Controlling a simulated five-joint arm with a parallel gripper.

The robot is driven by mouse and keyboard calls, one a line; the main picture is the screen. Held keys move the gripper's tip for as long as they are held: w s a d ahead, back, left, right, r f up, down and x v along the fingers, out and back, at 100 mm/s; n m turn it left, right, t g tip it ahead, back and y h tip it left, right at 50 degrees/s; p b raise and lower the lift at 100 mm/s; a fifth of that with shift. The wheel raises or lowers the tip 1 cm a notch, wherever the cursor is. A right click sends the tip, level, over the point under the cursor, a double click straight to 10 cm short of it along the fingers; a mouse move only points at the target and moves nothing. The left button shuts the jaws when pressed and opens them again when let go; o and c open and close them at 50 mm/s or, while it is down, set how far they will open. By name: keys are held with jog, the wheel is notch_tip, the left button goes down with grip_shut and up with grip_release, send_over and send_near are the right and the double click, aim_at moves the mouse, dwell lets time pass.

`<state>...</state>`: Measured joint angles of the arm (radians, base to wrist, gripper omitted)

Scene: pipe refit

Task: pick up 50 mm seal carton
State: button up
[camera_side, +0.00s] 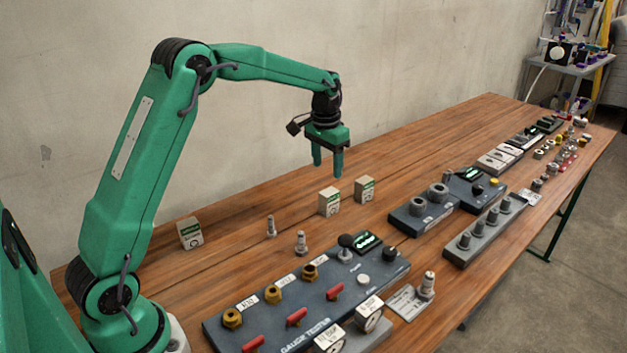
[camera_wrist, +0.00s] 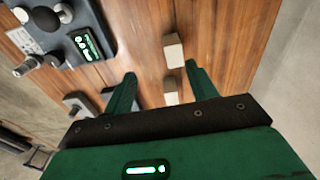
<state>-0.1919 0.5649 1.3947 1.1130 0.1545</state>
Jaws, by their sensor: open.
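Three small pale cartons with green bands stand on the wooden table in the side view: one at the left (camera_side: 190,233), one near the middle (camera_side: 329,202) and one just right of it (camera_side: 364,189). Their size print is too small to read, so I cannot tell which is the 50 mm one. My gripper (camera_side: 327,172) is open and empty, pointing down above and slightly behind the middle pair. In the wrist view two pale blocks, likely cartons (camera_wrist: 173,51) (camera_wrist: 170,91), show near the right finger of my gripper (camera_wrist: 160,73).
Two small metal fittings (camera_side: 271,227) (camera_side: 300,243) stand left of the carton pair. A grey gauge tester (camera_side: 290,338) with brass ports and red levers lies in front. More grey fixtures (camera_side: 420,213) line the right. The table's back strip is mostly clear.

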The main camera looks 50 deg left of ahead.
send_over(329, 191)
jog(key=shift+g, duration=0.4)
notch_tip(329, 191, down, 6)
jog(key=shift+s+d+f, duration=0.1)
jog(key=shift+s+f, duration=0.05)
jog(key=shift+f, duration=1.3)
jog(key=shift+f, duration=0.1)
jog(key=shift+f, duration=2.5)
jog(key=shift+c, duration=0.3)
jog(key=c, duration=1)
